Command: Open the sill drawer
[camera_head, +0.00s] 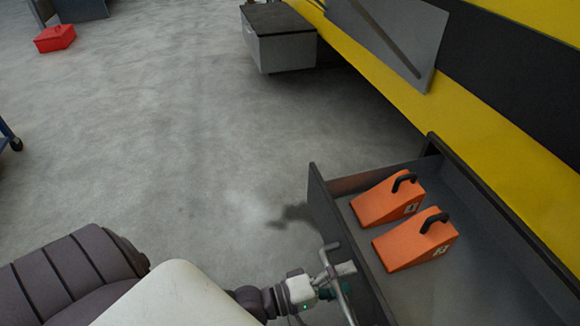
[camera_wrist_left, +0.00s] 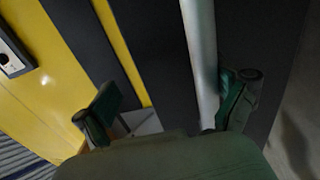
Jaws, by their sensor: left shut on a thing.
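The sill drawer (camera_head: 322,215) is pulled out from under the yellow and black vehicle side, and its inside shows. Its grey bar handle (camera_head: 342,294) is on the front panel. My left gripper (camera_head: 334,281) is at this handle and shut on it. In the left wrist view the handle (camera_wrist_left: 199,50) runs between the green-padded fingers of the gripper (camera_wrist_left: 168,103), close to the right finger. Two orange wedge chocks with black handles, one marked 1 (camera_head: 385,203) and one marked 2 (camera_head: 412,244), lie in the drawer. My right gripper is not in view.
A grey box with a dark top (camera_head: 280,40) juts out by the vehicle side (camera_head: 480,95) at the back. A red case (camera_head: 54,38) lies on the floor at the far left. A blue wheeled thing (camera_head: 10,137) is cut off at the left edge. The middle floor is clear.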

